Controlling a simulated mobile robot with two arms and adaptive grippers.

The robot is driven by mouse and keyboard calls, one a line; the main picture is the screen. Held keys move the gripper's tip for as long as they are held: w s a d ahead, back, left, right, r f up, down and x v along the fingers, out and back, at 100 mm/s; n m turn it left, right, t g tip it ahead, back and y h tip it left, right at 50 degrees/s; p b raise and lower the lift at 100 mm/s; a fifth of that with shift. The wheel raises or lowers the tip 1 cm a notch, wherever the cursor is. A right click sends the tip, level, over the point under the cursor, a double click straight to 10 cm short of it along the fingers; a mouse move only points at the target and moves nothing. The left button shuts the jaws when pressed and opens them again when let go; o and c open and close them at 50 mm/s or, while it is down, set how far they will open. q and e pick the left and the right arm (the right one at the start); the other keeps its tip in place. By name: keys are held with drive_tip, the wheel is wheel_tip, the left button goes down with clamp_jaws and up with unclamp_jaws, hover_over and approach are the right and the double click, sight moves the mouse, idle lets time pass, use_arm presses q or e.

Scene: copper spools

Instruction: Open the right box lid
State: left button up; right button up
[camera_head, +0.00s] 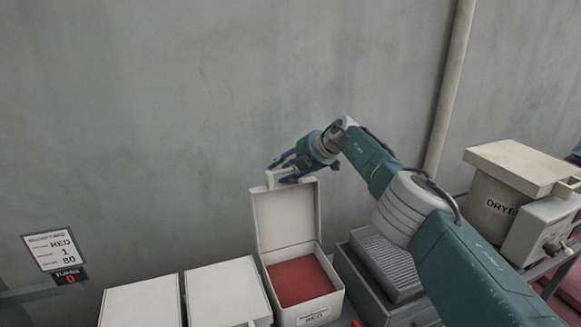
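Whether the fingers press on the tab is too small to tell. My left gripper is out of view.
Two white boxes with closed lids, a middle one (228,292) and a left one (141,302), stand left of the right box. A grey ribbed container (385,262) is close on its right. A beige dryer (497,209) is at far right. A grey wall is behind.

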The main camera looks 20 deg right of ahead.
drive_tip(key=shift+s+d+r, duration=0.35)
drive_tip(key=shift+d+r, duration=0.1)
drive_tip(key=shift+r, duration=0.05)
drive_tip(key=shift+s+d+r, duration=0.1)
drive_tip(key=shift+s+d, duration=0.05)
drive_tip(key=shift+s, duration=0.35)
drive_tip(key=v, duration=0.4)
drive_tip(key=shift+s+r, duration=0.25)
drive_tip(key=shift+r, duration=0.05)
drive_tip(key=shift+s+d+f, duration=0.1)
